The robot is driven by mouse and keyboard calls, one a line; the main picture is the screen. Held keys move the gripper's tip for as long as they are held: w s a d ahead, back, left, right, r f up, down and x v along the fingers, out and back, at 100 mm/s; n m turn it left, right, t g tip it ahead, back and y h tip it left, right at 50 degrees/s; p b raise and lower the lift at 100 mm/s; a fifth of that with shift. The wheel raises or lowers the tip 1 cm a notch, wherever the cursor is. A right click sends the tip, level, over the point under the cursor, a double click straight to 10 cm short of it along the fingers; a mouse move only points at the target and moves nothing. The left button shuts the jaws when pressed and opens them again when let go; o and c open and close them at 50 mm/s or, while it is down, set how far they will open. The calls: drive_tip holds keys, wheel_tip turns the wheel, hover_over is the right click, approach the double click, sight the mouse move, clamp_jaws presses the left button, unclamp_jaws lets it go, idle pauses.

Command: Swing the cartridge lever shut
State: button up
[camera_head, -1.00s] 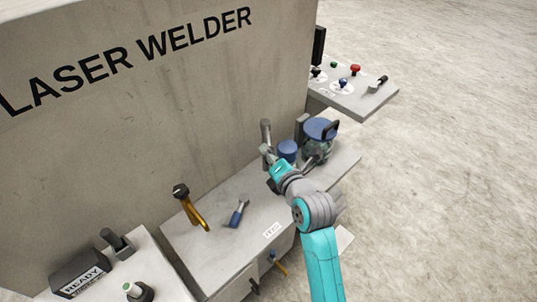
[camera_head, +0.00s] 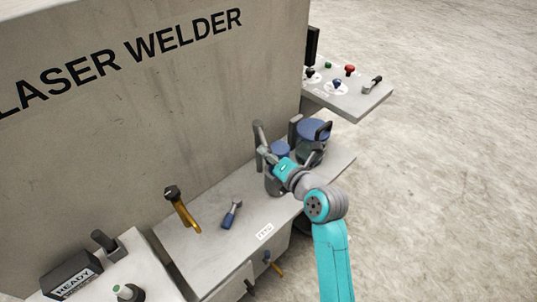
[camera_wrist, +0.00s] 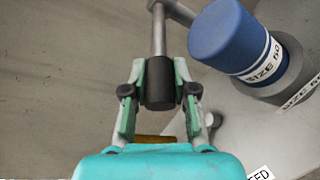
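The cartridge lever (camera_wrist: 160,85) is a thin grey rod with a dark cylindrical end grip, in the middle of the wrist view. Its shaft runs up to a grey cylindrical piece at the top. In the head view a grey upright part (camera_head: 258,133) stands by the welder wall, beside the blue-capped cartridge (camera_head: 280,148). My gripper (camera_wrist: 160,88) has one finger on each side of the dark grip, with the pads appearing to press against it. In the head view the fingertips are small and partly hidden by my wrist. The cartridge (camera_wrist: 232,38), marked SIZE, is just right of the lever.
A larger blue-lidded jar (camera_head: 314,135) stands behind right of the cartridge. The LASER WELDER wall (camera_head: 150,120) rises behind. A control shelf (camera_head: 350,98) is at the back right.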

drive_tip(key=o, duration=0.4)
drive_tip(key=v, duration=1.2)
drive_tip(key=shift+c, duration=0.3)
